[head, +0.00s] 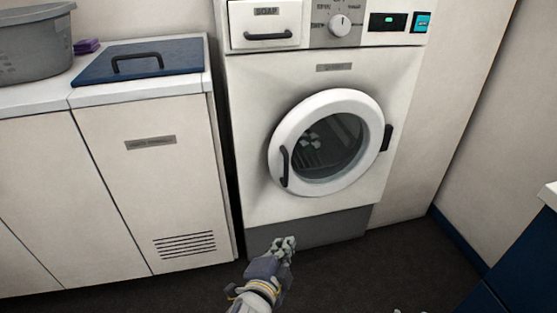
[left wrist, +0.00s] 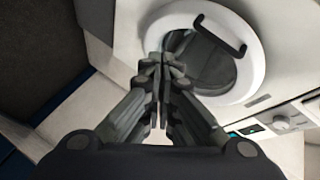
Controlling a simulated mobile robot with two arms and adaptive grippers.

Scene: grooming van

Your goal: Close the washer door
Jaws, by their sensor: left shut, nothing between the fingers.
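The washer (head: 318,84) stands in the middle of the head view. Its round white door (head: 281,130) has dark glass, a dark handle (head: 284,167) at its left and a dark hinge (head: 387,137) at its right. The door lies flush or nearly flush with the front; I cannot tell whether it is latched. My left gripper (head: 287,243) is shut and empty, low in front of the washer and below the door. In the left wrist view its fingertips (left wrist: 165,61) overlap the door ring (left wrist: 249,72) in the picture, with no clear contact; the handle (left wrist: 222,35) is beyond them.
A cabinet (head: 140,200) with a blue lid (head: 100,66) stands left of the washer, with a grey tub (head: 30,45) farther left. A blue unit (head: 515,265) is at the right edge. Dark floor (head: 390,270) is clear before the washer. Small pale bits at the bottom edge may be my right gripper.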

